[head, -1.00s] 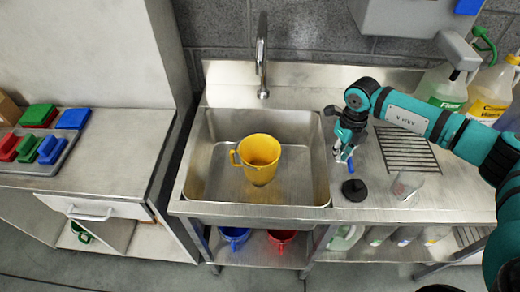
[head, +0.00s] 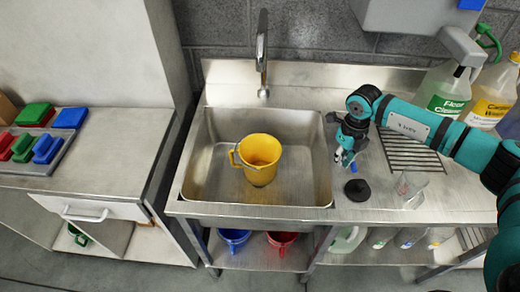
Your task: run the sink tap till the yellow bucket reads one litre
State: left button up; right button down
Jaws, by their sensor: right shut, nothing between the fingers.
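The yellow bucket (head: 260,158) stands upright in the steel sink (head: 207,185), with its handle to the left. The tap (head: 262,52) rises behind the sink, its spout end above and behind the bucket. I cannot make out running water or a litre mark on the bucket. My right gripper (head: 346,158) is shut and empty. It hangs over the counter just right of the sink, close to a small blue object (head: 354,167). My left gripper does not show.
A black round piece (head: 357,190) and a clear measuring cup (head: 411,188) lie right of the sink by a drain grid (head: 410,155). Cleaner jugs (head: 445,90) stand behind. Pads in a tray (head: 75,142) are at left. Blue and red buckets (head: 282,242) sit below.

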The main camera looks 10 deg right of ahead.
jog(key=shift+s+d, duration=0.5)
jog(key=shift+d, duration=0.2)
jog(key=shift+s+d, duration=0.2)
jog(key=shift+d, duration=0.35)
jog(key=shift+s+d, duration=0.2)
jog(key=shift+d, duration=0.3)
jog(key=shift+d, duration=0.45)
jog(key=shift+d+b, duration=0.3)
jog(key=shift+d, duration=0.35)
